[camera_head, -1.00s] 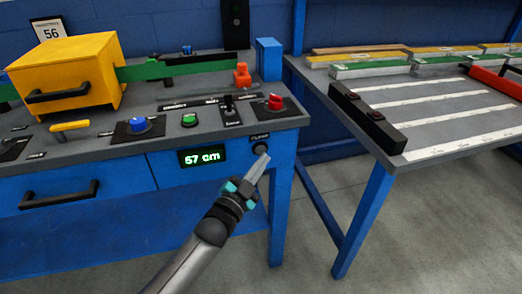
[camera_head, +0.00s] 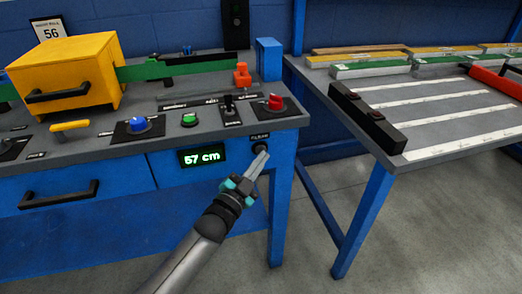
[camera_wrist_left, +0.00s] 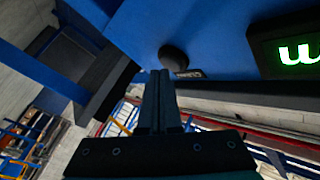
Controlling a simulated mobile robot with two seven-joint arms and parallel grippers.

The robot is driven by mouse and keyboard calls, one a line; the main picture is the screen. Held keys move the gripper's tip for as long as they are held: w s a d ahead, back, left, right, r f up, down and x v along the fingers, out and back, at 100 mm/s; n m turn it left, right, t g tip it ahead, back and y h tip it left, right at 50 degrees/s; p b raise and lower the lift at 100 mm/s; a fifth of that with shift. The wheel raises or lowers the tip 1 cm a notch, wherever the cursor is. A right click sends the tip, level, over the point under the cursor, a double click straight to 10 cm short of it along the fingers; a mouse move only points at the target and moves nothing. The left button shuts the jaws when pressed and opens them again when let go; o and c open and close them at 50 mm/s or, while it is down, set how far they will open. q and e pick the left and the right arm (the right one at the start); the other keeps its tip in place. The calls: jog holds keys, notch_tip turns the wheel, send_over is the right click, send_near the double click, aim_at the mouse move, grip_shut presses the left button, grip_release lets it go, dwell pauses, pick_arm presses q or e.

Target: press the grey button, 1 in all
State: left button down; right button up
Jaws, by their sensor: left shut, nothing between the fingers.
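The grey button (camera_head: 260,148) is a dark round knob on the blue front face of the bench, at its right end under a small label. It also shows in the left wrist view (camera_wrist_left: 173,57). My left gripper (camera_head: 264,156) is shut and empty, with its fingertips right in front of the button and partly over it. In the left wrist view the closed fingertips (camera_wrist_left: 160,73) end at the button's lower left edge. I cannot tell whether they touch it. My right gripper is not in view.
A green-lit display (camera_head: 202,156) reading 57 cm sits left of the button. A blue knob (camera_head: 138,125), green button (camera_head: 189,119) and red knob (camera_head: 274,102) stand on the bench top. A second table (camera_head: 440,125) is at right, with open floor between.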

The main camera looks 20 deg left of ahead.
pick_arm(q)
jog(key=shift+w+a, duration=0.25)
jog(key=shift+w, duration=0.1)
dwell(0.6)
dwell(0.3)
jog(key=shift+s+d+p, duration=0.45)
jog(key=shift+s, duration=0.25)
jog(key=s+d+p, duration=0.1)
jog(key=s, duration=0.1)
jog(key=s+d+p, duration=0.1)
jog(key=s, duration=0.1)
jog(key=shift+d+p, duration=0.35)
jog(key=shift+d, duration=0.05)
